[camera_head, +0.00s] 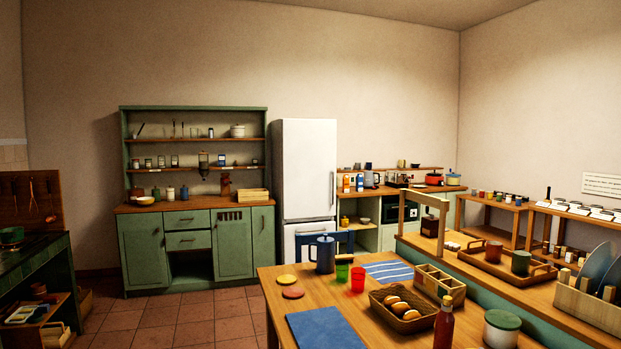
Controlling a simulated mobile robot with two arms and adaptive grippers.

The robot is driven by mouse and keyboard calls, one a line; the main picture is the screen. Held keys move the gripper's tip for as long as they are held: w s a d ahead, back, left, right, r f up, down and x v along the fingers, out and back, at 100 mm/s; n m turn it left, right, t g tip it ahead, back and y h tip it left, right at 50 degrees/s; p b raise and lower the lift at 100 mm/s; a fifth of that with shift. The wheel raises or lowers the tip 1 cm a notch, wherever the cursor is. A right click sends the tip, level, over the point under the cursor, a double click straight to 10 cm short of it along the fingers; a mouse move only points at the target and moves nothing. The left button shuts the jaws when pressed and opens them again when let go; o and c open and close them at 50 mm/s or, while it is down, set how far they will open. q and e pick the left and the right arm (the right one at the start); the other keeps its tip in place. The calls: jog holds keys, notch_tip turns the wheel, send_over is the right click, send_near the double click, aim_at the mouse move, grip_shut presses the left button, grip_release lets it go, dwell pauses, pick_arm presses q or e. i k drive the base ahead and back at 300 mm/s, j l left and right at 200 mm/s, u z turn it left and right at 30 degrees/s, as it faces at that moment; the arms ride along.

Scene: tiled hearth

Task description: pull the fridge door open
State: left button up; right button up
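The white fridge (305,170) stands against the back wall, right of the green dresser. Its tall upper door is closed, with a thin vertical handle (332,188) near the door's right edge. A lower door or drawer front (300,229) shows beneath a dark gap. Its bottom is partly hidden behind a blue chair and the wooden table. Neither of my grippers is in view, and nothing touches the fridge.
A wooden table (283,319) with a blue jug, cups and a bread basket fills the front right. A blue chair (338,243) stands between table and fridge. A green dresser (234,244) is left of the fridge. Tiled floor (190,322) is clear at front left.

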aim_at(309, 146)
jog(key=i+j+u, duration=0.25)
jog(key=i+j, duration=0.2)
jog(key=j, duration=0.15)
jog(key=i+j+u, duration=0.3)
jog(key=i+j, duration=0.35)
jog(key=i, duration=1)
jog(key=i+j, duration=0.15)
jog(key=i, duration=2.15)
jog(key=i+j+z, duration=0.1)
jog(key=i, duration=1.1)
jog(key=i+l+z, duration=0.15)
jog(key=i+z, duration=0.75)
jog(key=i, duration=0.15)
jog(key=i+j+z, duration=0.4)
jog(key=i, duration=0.15)
jog(key=l, duration=0.1)
